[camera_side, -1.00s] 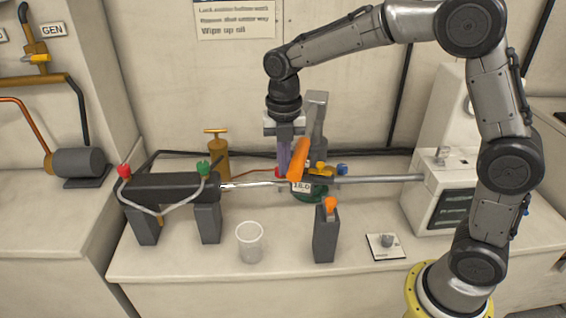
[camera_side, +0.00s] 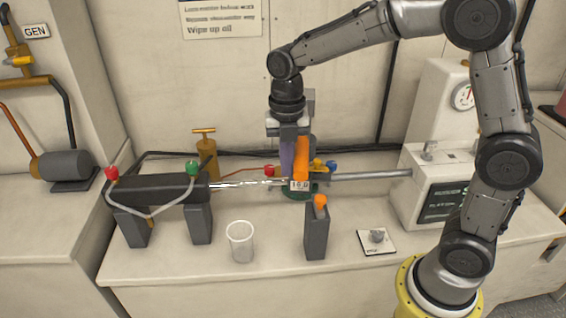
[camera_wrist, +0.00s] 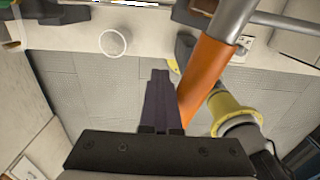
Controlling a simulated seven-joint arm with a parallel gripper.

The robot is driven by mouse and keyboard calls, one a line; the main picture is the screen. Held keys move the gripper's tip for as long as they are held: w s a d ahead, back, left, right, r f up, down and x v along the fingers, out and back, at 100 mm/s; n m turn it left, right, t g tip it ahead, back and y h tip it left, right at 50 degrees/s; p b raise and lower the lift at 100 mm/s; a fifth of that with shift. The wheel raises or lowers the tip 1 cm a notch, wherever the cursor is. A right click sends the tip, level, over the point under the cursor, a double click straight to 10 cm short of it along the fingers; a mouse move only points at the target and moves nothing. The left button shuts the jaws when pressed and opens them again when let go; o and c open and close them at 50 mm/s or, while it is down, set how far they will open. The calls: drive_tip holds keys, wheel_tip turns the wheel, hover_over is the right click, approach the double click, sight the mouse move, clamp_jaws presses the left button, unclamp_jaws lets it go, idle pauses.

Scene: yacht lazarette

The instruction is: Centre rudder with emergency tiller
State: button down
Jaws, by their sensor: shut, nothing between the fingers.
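The emergency tiller shows as an orange grip (camera_side: 302,157) with a grey arm behind it, over the steel rudder shaft (camera_side: 370,175). A small plate (camera_side: 299,186) below the grip seems to read 16.0. My gripper (camera_side: 288,172) points down, its dark purple-grey fingers shut and empty just left of the grip. In the wrist view my gripper's fingers (camera_wrist: 160,72) are together, with the orange grip (camera_wrist: 207,68) close along their right side. I cannot tell whether they touch. The grip is not between the fingers. The tiller's lower fitting is mostly hidden.
A dark cylinder (camera_side: 160,187) with red and green fittings lies at left on blocks. A clear cup (camera_side: 240,241), a dark post with an orange top (camera_side: 316,232) and a small switch plate (camera_side: 376,241) stand in front. An instrument box (camera_side: 432,190) stands right.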

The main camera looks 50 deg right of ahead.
sight(306, 156)
drive_tip(key=shift+s+d, duration=0.1)
drive_tip(key=shift+s, duration=0.05)
drive_tip(key=shift+s+d, duration=0.35)
drive_tip(key=shift+s, duration=0.25)
drive_tip(key=shift+s+d, duration=0.35)
drive_tip(key=shift+s, duration=0.25)
idle(0.3)
drive_tip(key=shift+s+d, duration=0.45)
drive_tip(key=shift+s, duration=0.05)
drive_tip(key=shift+w+a, duration=0.15)
drive_tip(key=shift+w+a, duration=0.65)
drive_tip(key=shift+w, duration=0.35)
